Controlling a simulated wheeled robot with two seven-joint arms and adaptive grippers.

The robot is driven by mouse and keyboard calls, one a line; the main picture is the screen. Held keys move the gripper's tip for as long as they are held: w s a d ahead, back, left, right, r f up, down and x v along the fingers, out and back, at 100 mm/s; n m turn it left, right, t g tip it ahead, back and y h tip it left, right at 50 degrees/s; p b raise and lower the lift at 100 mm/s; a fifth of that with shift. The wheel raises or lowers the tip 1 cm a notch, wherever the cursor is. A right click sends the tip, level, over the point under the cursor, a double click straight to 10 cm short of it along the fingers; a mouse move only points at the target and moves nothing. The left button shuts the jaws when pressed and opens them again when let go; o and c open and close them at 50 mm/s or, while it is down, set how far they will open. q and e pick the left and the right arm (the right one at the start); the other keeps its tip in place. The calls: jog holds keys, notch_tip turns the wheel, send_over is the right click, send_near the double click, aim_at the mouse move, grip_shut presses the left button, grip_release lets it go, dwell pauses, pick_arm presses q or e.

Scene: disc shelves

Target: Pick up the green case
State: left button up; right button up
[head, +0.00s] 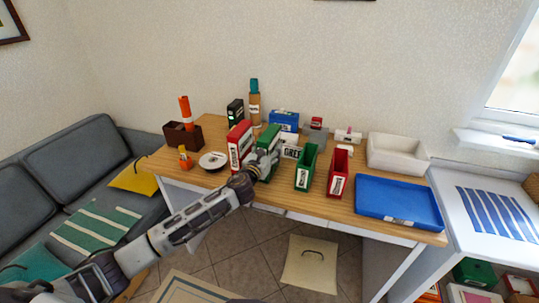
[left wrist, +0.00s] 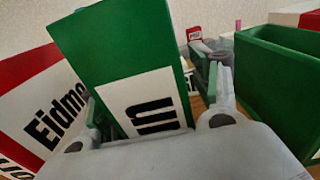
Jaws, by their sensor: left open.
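The green case (head: 270,136) stands upright on the wooden table, just right of a red and white case (head: 240,146). My left gripper (head: 262,162) is at its front side and hides its lower part. In the left wrist view the green case (left wrist: 125,60), with a white label, stands tilted in the picture between the fingers of my left gripper (left wrist: 155,105). The fingers are open, one on each side of it. I cannot tell whether either finger touches it. My right gripper does not show.
An open green holder (head: 306,168) and an open red holder (head: 339,172) stand to the right. A blue tray (head: 385,192) and a white bin (head: 398,152) are farther right. A dark red box (head: 180,135) and a disc (head: 213,160) are at left. The red and white case (left wrist: 40,115) is close beside my gripper.

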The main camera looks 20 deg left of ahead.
pick_arm(q)
jog(key=shift+w, duration=0.45)
jog(key=shift+c, duration=0.2)
jog(key=shift+r, duration=0.1)
jog(key=c, duration=1.3)
jog(key=shift+o, duration=0.2)
